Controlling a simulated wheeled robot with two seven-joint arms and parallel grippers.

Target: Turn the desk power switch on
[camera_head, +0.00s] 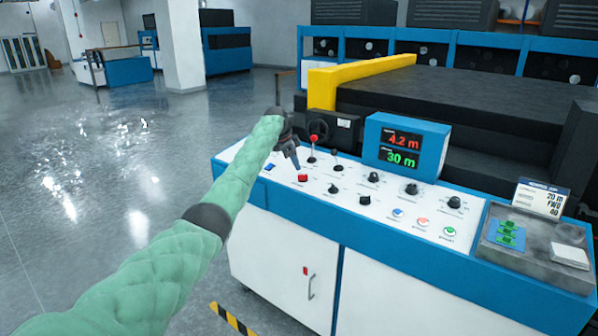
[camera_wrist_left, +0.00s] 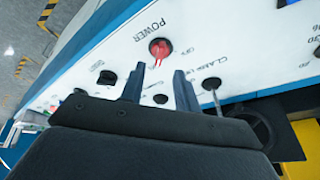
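The desk power switch (camera_head: 303,178) is a small red switch near the front edge of the white sloping control panel (camera_head: 345,195). In the left wrist view the red switch (camera_wrist_left: 160,49) sits beside the printed word POWER. Its on or off position is hard to tell. My left gripper (camera_head: 294,160) is just above the panel, behind the switch in the head view. In the left wrist view its two fingers (camera_wrist_left: 159,85) are apart with nothing between them, and the switch lies just beyond their tips, untouched. My right gripper is not in view.
Several black knobs and coloured buttons line the panel. A blue display box (camera_head: 405,145) and yellow machine frame (camera_head: 350,80) stand behind. A metal tray (camera_head: 530,262) is at right.

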